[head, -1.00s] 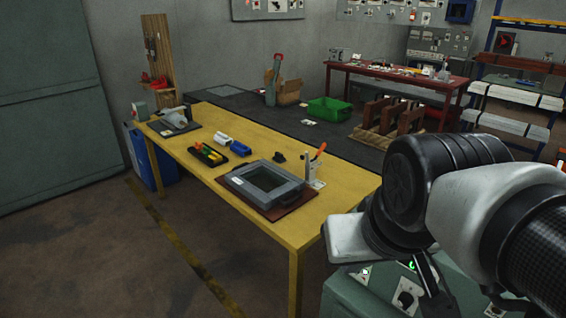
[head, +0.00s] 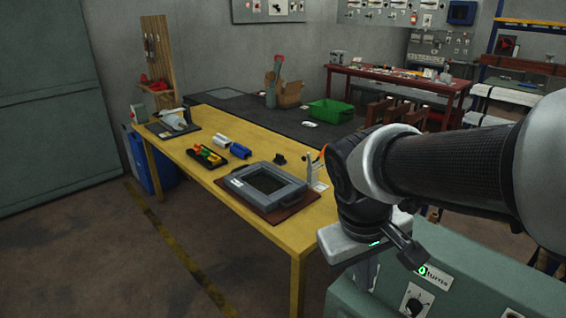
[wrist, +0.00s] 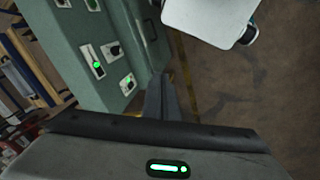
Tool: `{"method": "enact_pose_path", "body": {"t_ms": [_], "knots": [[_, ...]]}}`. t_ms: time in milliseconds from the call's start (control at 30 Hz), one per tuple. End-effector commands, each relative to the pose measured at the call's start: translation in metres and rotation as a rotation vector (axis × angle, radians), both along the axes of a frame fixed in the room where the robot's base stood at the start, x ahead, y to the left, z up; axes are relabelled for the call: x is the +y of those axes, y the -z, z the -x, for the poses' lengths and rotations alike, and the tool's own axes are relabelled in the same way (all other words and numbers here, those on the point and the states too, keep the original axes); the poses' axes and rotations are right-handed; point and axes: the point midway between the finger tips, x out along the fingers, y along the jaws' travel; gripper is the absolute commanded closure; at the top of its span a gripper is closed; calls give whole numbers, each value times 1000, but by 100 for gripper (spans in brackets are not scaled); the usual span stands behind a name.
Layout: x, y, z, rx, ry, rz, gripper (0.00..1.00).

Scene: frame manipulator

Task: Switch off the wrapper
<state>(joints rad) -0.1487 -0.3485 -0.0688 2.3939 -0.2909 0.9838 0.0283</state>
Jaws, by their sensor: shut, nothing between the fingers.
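A grey-green machine cabinet (head: 460,292) with switches stands at the lower right of the head view, partly hidden by my arm. Whether this is the wrapper, no readable name tells. In the wrist view the cabinet (wrist: 120,20) is at upper left, with a green-lit switch plate (wrist: 97,62) and two dark knobs (wrist: 113,50) (wrist: 128,84). My gripper (wrist: 160,82) is shut and empty, pointing past the cabinet's edge, apart from the switches.
A yellow table (head: 235,235) stands left of the cabinet, holding a grey framed device (head: 265,187), a tray of coloured items (head: 207,155) and blue items. Behind are a green crate (head: 331,111) and a red table (head: 400,80). The floor at the left is clear.

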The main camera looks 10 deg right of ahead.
Motion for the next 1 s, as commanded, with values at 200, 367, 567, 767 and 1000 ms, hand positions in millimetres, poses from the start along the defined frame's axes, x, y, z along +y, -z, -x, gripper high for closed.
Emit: {"method": "enact_pose_path", "body": {"t_ms": [200, 367, 567, 767, 1000], "knots": [[-31, 92, -26, 292, -169, 286, 100], [-51, 146, -51, 467, -311, 522, 100], [-66, 211, -91, 650, -517, 848, 100], [-63, 287, -141, 794, -778, 1238, 100], [-36, 368, -190, 861, -1078, 1643, 100]]}}
